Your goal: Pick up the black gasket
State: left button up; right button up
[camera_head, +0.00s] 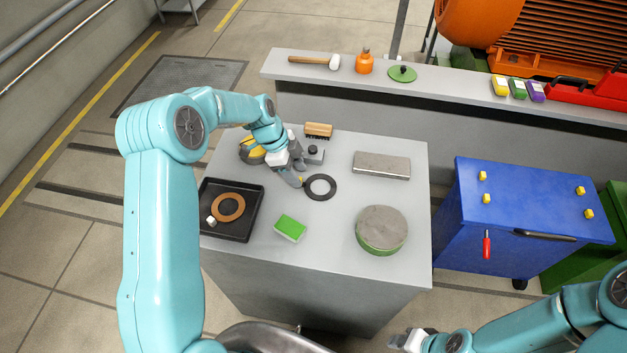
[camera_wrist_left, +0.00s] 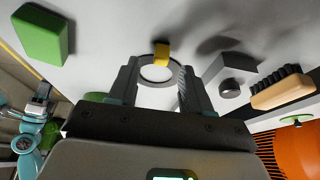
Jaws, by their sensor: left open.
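The black gasket (camera_head: 320,187) is a flat dark ring lying on the grey worktop in the head view. My left gripper (camera_head: 300,170) is open and low over the worktop, just left of and behind the gasket. In the left wrist view its two fingers (camera_wrist_left: 157,85) stand apart. I cannot tell whether the fingers touch the ring. My right gripper (camera_head: 408,341) is at the bottom edge, away from the worktop; its jaws are unclear.
A black tray (camera_head: 237,236) holds an orange-brown ring (camera_head: 228,208) and a small pale cube. A metal plate (camera_head: 382,166) and a round disc (camera_head: 382,230) lie right.

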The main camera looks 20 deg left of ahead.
pick_arm(q)
jog(key=shift+w+d+f, duration=0.1)
jog(key=shift+d+f, duration=0.05)
jog(key=shift+f, duration=0.5)
jog(key=shift+d+f, duration=0.1)
jog(key=shift+f, duration=0.15)
jog(key=shift+d, duration=0.1)
pick_arm(e)
jog(key=shift+s+r, duration=0.15)
jog(key=shift+r, duration=0.3)
pick_arm(q)
jog(key=shift+c, duration=0.3)
jog(key=shift+f, duration=0.1)
grip_shut()
pick_arm(e)
jog(key=shift+f, duration=0.1)
